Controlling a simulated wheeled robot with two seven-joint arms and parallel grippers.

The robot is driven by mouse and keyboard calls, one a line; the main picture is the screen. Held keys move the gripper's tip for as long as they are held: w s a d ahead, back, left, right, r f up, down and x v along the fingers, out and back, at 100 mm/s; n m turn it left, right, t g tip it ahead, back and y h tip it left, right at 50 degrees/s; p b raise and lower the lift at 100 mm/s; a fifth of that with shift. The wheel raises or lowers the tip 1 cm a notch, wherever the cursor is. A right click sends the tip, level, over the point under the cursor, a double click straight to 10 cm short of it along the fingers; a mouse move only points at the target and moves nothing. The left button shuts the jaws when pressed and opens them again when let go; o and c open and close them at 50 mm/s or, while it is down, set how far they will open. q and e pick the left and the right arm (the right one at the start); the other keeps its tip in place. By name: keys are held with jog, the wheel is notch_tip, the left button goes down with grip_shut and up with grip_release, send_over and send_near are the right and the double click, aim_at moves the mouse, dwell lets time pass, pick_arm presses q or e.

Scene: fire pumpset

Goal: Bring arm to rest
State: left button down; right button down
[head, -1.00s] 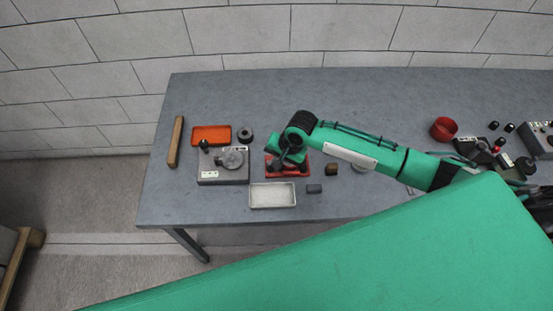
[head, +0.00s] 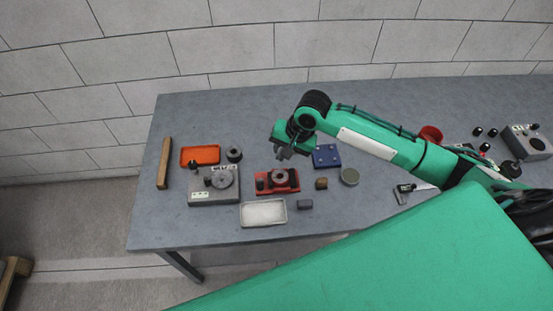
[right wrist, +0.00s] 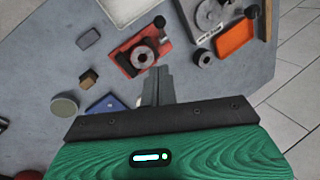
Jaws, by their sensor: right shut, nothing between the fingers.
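My right arm reaches in from the right in the head view, over the grey table (head: 345,107). Its gripper (head: 283,154) is shut and empty, above the table just behind the red fixture (head: 284,187). In the right wrist view the closed fingers (right wrist: 157,85) point toward the red fixture (right wrist: 152,37), with nothing between them. The fixture carries a dark round ring and is clear of the fingers. My left gripper is not in view.
Around the fixture are a blue plate (head: 326,156), a grey device (head: 214,190), an orange tray (head: 200,155), a white tray (head: 264,218), a brown block (head: 321,183) and a round tin (head: 349,176). A red cup (head: 430,134) is partly behind my arm.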

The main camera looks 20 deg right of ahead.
jog(key=shift+r, duration=0.25)
jog(key=shift+s, duration=0.15)
jog(key=s+a+f+n+t, duration=0.1)
jog(key=s+a+f+n, duration=0.2)
jog(key=s+a+n, duration=0.5)
jog(key=s+d+f+h, duration=0.1)
jog(key=s+d+h, duration=0.1)
jog(key=s+d, duration=0.45)
jog(key=s+d+h, duration=0.1)
jog(key=s+d, duration=0.2)
jog(key=s, duration=0.7)
notch_tip(320, 180, down, 32)
jog(key=n+b, duration=0.1)
jog(key=b, duration=0.1)
jog(key=s+d+f+g+b, duration=0.1)
jog(key=s+d+f, duration=0.1)
jog(key=s+f, duration=0.7)
jog(key=s+d+f+g+b, duration=0.1)
jog(key=s+f, duration=0.9)
jog(key=f, duration=0.4)
jog(key=shift+s+d, duration=0.25)
jog(key=shift+d, duration=0.15)
